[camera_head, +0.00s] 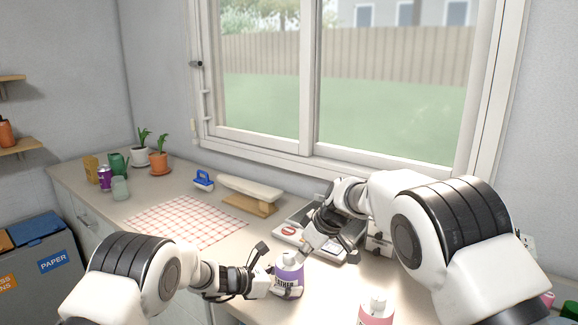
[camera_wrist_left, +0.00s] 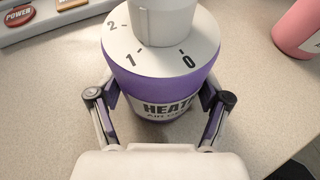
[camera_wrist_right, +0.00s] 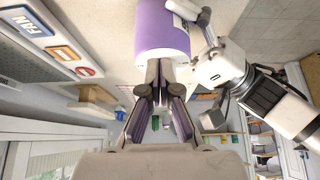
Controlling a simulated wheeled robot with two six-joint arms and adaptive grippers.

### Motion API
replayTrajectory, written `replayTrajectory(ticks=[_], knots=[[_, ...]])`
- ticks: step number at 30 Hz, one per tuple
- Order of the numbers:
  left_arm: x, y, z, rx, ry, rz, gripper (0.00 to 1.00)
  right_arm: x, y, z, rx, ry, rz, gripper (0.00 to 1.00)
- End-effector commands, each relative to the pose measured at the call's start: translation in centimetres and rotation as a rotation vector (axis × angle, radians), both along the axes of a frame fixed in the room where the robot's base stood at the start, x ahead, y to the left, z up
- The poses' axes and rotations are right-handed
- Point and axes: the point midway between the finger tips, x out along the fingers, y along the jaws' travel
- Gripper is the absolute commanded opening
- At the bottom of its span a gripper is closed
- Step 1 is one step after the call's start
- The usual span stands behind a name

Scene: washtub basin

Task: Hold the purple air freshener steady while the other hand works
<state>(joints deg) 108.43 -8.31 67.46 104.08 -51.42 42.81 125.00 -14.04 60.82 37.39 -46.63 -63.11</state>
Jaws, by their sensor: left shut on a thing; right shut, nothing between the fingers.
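The purple air freshener (camera_head: 290,273) stands upright on the counter, with a white top. In the left wrist view the air freshener (camera_wrist_left: 160,78) shows a white dial face marked 0, 1, 2 and a grey-white knob (camera_wrist_left: 160,22). My left gripper (camera_head: 276,284) is shut around its body, one finger on each side (camera_wrist_left: 165,102). My right gripper (camera_head: 306,250) is shut and empty, close above and beside the air freshener's top. In the right wrist view its closed fingertips (camera_wrist_right: 160,72) are near the purple body (camera_wrist_right: 160,32); whether they touch it I cannot tell.
A pink bottle (camera_head: 376,312) stands to the right. A panel with FAN and POWER buttons (camera_head: 290,231) lies behind. A checked cloth (camera_head: 185,218), blue brush (camera_head: 203,181), wooden-based board (camera_head: 250,188) and potted plants (camera_head: 159,163) are further left.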

Motion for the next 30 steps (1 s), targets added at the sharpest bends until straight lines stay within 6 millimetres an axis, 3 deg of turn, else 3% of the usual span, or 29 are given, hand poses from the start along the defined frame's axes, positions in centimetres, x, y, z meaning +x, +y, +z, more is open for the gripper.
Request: replayTrajectory(ticks=[30], knots=[[-0.1, -0.1, -0.1, 0.001, 0.000, -0.004, 0.32, -1.2, 1.0, 0.0, 0.000, 0.000, 0.000, 0.00]])
